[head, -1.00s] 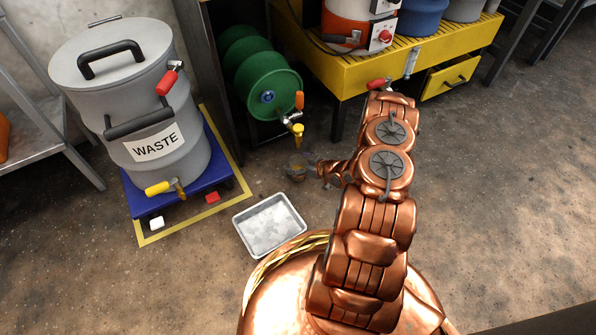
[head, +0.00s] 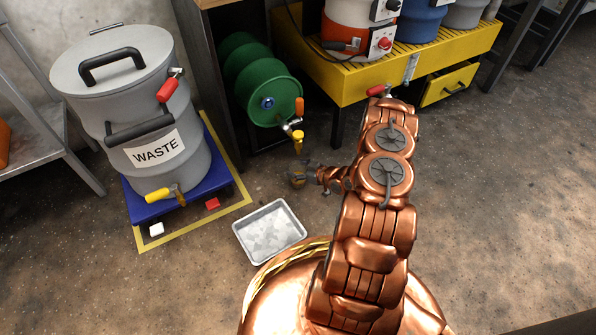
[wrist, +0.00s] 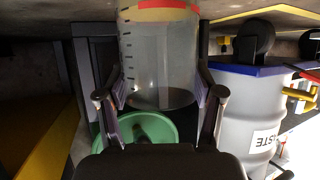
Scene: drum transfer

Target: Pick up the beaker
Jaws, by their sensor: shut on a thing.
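The clear beaker with dark graduation marks fills the upper middle of the wrist view (wrist: 160,50), which is upside down. My gripper (wrist: 160,88) has a finger on each side of it and is shut on it. A red and tan band shows at the beaker's end near the top edge; I cannot tell what it is.
The green drum (head: 262,92) lies on its side behind the beaker. The grey waste drum (head: 160,165) stands on a blue base (head: 187,200) at left. A metal tray (head: 269,232) lies on the floor nearer me. A yellow bench (head: 430,62) is at back right. Right floor is clear.

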